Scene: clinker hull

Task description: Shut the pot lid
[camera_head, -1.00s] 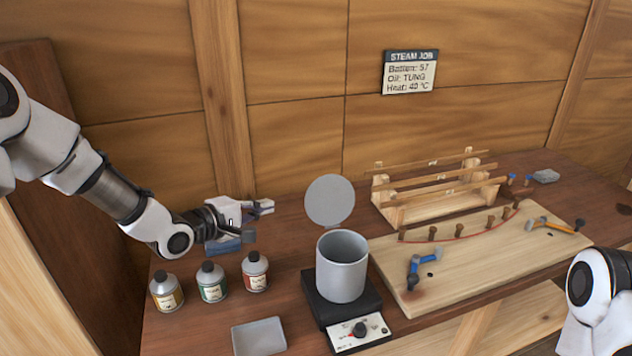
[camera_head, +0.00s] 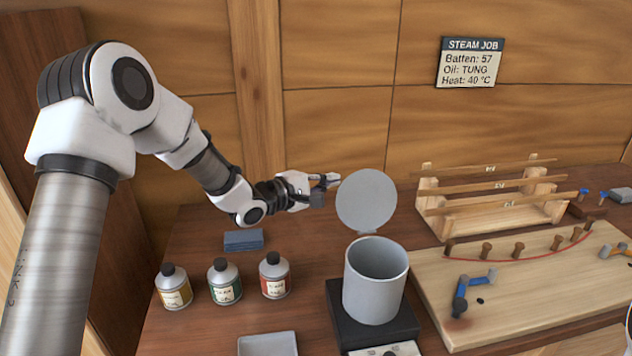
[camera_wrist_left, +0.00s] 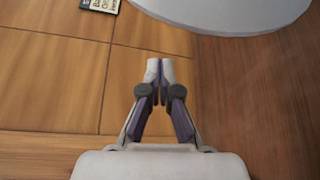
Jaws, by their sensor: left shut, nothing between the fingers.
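The grey pot (camera_head: 376,282) stands on a dark heating base in the head view. Its round lid (camera_head: 366,200) is open, standing upright at the pot's back rim. My left gripper (camera_head: 328,183) is shut and empty, just left of the lid's upper left edge and seemingly a little behind it. In the left wrist view the shut fingertips (camera_wrist_left: 160,70) point toward the wall, and part of the pale lid (camera_wrist_left: 225,12) shows at the top. I cannot tell whether gripper and lid touch. My right gripper is not in view.
Several items surround the pot. Three bottles (camera_head: 223,283) stand to the left, with a blue block (camera_head: 243,240) behind them and a shallow tray (camera_head: 268,345) in front. A wooden board (camera_head: 520,285) with pegs and a batten rack (camera_head: 490,205) are at the right. The wooden wall is close behind.

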